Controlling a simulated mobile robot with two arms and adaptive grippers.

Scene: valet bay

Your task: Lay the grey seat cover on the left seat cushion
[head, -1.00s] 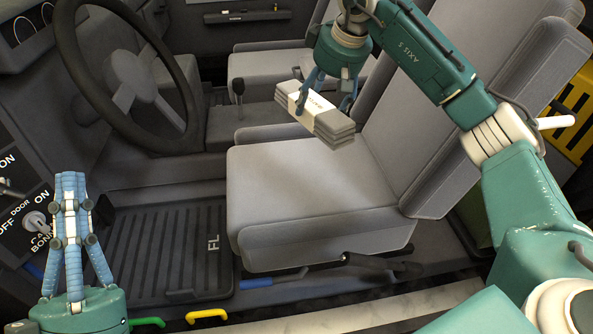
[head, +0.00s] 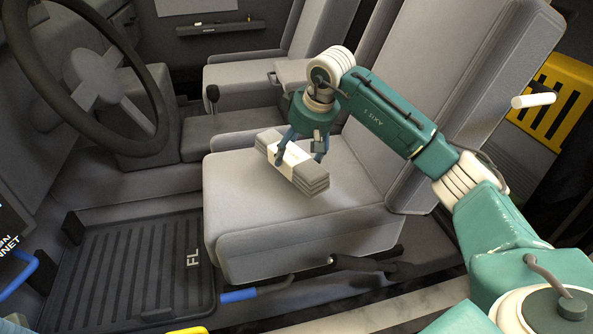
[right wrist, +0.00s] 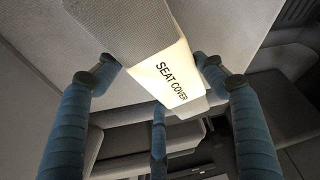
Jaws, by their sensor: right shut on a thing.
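The grey seat cover (head: 312,178) is a folded stack with a white band around it. In the right wrist view the band reads "SEAT COVER" (right wrist: 172,76). My right gripper (head: 301,154) is shut on the cover, with fingers on both sides of it. It holds the cover over the middle of the left seat cushion (head: 240,185), the near seat behind the steering wheel. The cover is close above the cushion; I cannot tell whether it touches. My left gripper is not in view.
The steering wheel (head: 152,95) and gear lever (head: 212,95) stand left of the seat. The seat backrest (head: 480,60) rises to the right, near my right arm. A floor mat marked FL (head: 135,260) lies at lower left. The cushion around the cover is clear.

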